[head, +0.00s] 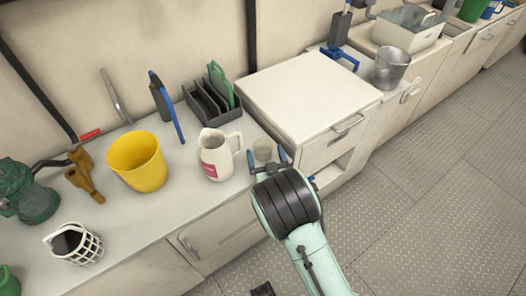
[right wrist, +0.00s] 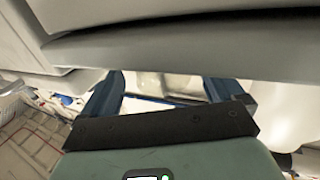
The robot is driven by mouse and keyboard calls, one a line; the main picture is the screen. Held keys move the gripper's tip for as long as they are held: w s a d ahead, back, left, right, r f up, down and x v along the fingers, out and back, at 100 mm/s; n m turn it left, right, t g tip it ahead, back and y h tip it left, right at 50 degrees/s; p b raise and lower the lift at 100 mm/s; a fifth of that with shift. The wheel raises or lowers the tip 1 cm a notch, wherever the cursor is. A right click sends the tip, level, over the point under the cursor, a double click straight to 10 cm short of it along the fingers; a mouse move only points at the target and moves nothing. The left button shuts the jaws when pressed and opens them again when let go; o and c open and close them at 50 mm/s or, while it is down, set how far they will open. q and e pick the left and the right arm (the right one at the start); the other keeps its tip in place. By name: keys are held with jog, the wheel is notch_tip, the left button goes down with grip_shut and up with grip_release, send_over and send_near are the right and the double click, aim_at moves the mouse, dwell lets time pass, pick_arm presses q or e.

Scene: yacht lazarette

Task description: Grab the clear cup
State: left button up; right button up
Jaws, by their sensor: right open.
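The clear cup (head: 263,150) is small and pale, upright on the counter just right of the white pitcher with a pink label (head: 216,156). My right gripper (head: 268,161) is open at the counter's front edge, its two blue fingers on the near side of the cup, one towards each side. The gripper hides the cup's lower part, and I cannot tell whether they touch. In the right wrist view the open fingers (right wrist: 165,88) show with pale shapes between them; I cannot make out the cup there. My left gripper is not in view.
A raised white cabinet (head: 308,92) stands right of the cup. A metal pot (head: 390,68) is beyond it.

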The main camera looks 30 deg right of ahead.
aim_at(262, 141)
jog(key=x, duration=0.4)
jog(key=shift+w+d+r+b, duration=0.1)
jog(key=shift+w+b, duration=0.3)
jog(key=c, duration=1)
